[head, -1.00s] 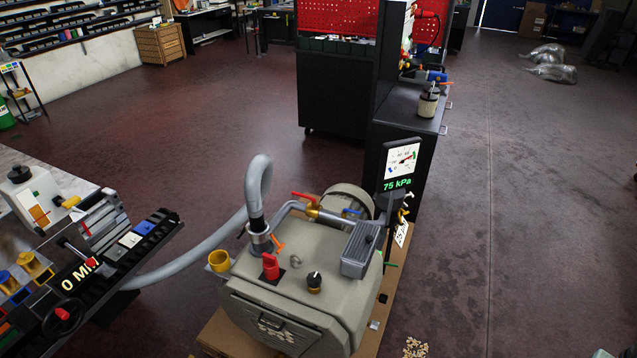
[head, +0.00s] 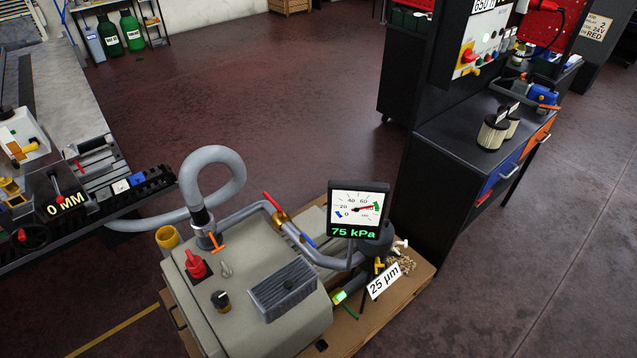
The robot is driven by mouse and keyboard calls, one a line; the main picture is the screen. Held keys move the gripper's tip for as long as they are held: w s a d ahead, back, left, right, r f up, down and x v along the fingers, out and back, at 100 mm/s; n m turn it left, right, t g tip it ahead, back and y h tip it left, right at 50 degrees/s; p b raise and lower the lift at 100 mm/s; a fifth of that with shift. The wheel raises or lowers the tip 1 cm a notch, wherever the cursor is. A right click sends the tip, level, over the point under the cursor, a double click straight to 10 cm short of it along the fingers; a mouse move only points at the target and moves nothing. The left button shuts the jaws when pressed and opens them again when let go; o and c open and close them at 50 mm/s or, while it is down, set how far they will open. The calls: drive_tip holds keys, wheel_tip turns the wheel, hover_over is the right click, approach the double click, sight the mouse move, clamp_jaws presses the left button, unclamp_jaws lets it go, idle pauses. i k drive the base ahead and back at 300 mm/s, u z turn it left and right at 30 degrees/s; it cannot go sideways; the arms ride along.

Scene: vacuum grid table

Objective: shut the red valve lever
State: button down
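The red valve lever (head: 272,202) sits on a brass valve (head: 281,217) in the grey pipe (head: 325,260) on top of the pump unit (head: 245,325). It points up and left from the valve and looks roughly in line with the pipe there. A blue lever (head: 308,241) is just to its lower right. The gauge display (head: 357,208), right of the lever, reads 75 kPa. My gripper is not in view.
A red knob (head: 196,264), a black knob (head: 221,300) and an orange-handled fitting (head: 216,241) stand on the pump top. A grey hose (head: 215,152) loops up behind them. A dark cabinet (head: 435,205) stands right of the pump. Open floor (head: 270,95) lies behind.

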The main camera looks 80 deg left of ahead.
sight(265, 194)
drive_tip(key=i, duration=1.2)
drive_tip(key=u, duration=3.9)
drive_tip(key=i, duration=1)
drive_tip(key=z, duration=0.05)
